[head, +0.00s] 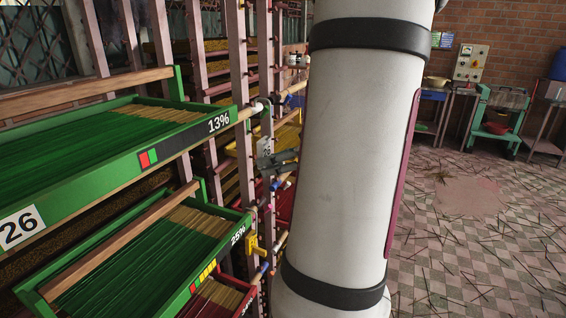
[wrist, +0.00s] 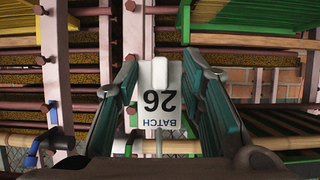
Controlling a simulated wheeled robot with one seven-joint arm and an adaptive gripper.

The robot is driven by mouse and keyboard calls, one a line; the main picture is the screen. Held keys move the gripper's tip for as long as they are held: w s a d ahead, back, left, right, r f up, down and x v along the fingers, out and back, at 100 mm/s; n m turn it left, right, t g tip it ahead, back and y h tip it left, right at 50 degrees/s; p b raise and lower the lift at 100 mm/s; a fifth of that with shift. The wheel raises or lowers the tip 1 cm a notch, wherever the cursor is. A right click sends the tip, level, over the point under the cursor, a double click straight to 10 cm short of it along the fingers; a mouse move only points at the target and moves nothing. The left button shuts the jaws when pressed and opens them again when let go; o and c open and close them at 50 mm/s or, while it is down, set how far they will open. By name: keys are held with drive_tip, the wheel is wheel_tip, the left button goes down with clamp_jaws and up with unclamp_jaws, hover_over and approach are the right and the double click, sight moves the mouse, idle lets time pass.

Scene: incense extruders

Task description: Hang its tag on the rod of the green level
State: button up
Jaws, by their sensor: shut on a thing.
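The white tag (wrist: 160,98), marked BATCH 26, is between the two fingers of my gripper (wrist: 160,62) in the wrist view, its print upside down. In the head view my gripper (head: 280,159) is shut on the tag (head: 264,146), close to the rack's front posts. The upper green tray (head: 185,142) has a 13% panel and a white 26 label. A pale rod (head: 250,112) juts out at its right end, a little above the tag; I cannot tell whether they touch. I cannot tell for certain which rod belongs to the green level.
A lower green tray (head: 215,262) shows 25%. Several coloured-tipped rods and a yellow clip (head: 254,247) stick out along the posts. Pinkish rack posts (head: 240,70) stand close to my gripper. The checkered floor at right is mostly open, with scattered sticks.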

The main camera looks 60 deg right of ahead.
drive_tip(key=shift+b+x, duration=0.9)
drive_tip(key=shift+x, duration=1.9)
drive_tip(key=o, duration=1.4)
drive_tip(key=shift+o, duration=0.2)
drive_tip(key=s, duration=0.9)
drive_tip(key=shift+d, duration=0.3)
